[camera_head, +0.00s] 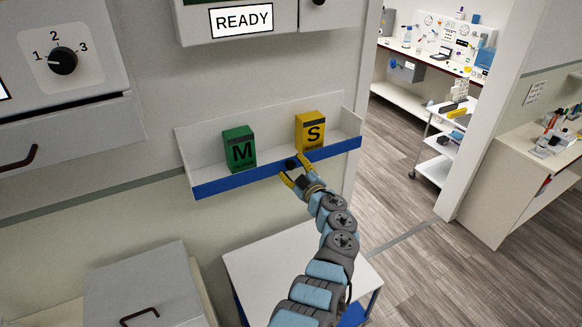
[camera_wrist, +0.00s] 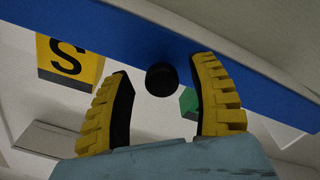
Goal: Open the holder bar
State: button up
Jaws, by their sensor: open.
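The holder is a white wall shelf (camera_head: 189,152) with a blue bar (camera_head: 235,181) along its front. A dark round knob (camera_wrist: 162,79) sits on the bar; it also shows in the head view (camera_head: 291,163). My gripper (camera_head: 291,179) is open, with its yellow fingers at the bar near the yellow box. In the wrist view my gripper (camera_wrist: 163,95) has one finger on each side of the knob, with gaps between. A green box (camera_head: 239,149) marked M and a yellow box (camera_head: 311,132) marked S stand behind the bar.
A machine with a READY display (camera_head: 241,20) is above the shelf. A grey panel with a dial (camera_head: 62,61) is at the left. A white table (camera_head: 268,258) stands below the shelf, beside my arm. Open floor (camera_head: 400,225) lies to the right.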

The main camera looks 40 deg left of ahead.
jog(key=shift+w+a, duration=0.1)
jog(key=shift+a, duration=0.35)
grip_shut()
